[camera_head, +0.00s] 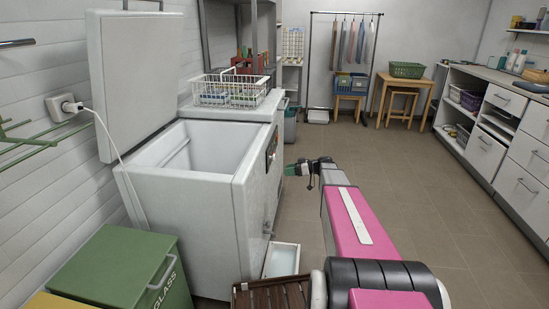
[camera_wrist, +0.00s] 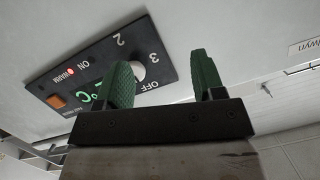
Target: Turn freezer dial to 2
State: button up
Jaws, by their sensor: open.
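The white chest freezer (camera_head: 195,215) stands at left with its lid (camera_head: 137,75) raised. Its dark control panel (camera_head: 271,148) is on the side facing my gripper. In the wrist view the panel (camera_wrist: 110,48) shows the marks 2, 3, OFF and ON, an orange switch (camera_wrist: 58,101) and a green symbol. The pale round dial (camera_wrist: 138,71) is partly hidden behind one green finger, so its pointer cannot be read. My gripper (camera_wrist: 160,60) is open, with one finger in front of the dial and the other to its right. Contact cannot be told. My gripper also shows beside the freezer (camera_head: 302,170).
A white wire basket (camera_head: 230,90) sits on the freezer's top. A green GLASS bin (camera_head: 120,265), a brown slatted crate (camera_head: 270,294) and a white tray (camera_head: 282,260) are in front. The tiled floor (camera_head: 400,165) to the right is clear up to the white cabinets (camera_head: 500,135).

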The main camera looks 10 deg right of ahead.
jog(key=n+t+y, duration=0.2)
send_near(272, 157)
jog(key=d, duration=0.2)
jog(key=x, duration=1)
jog(key=shift+w+a+f, duration=0.15)
jog(key=shift+w+f, duration=0.05)
jog(key=c, duration=0.9)
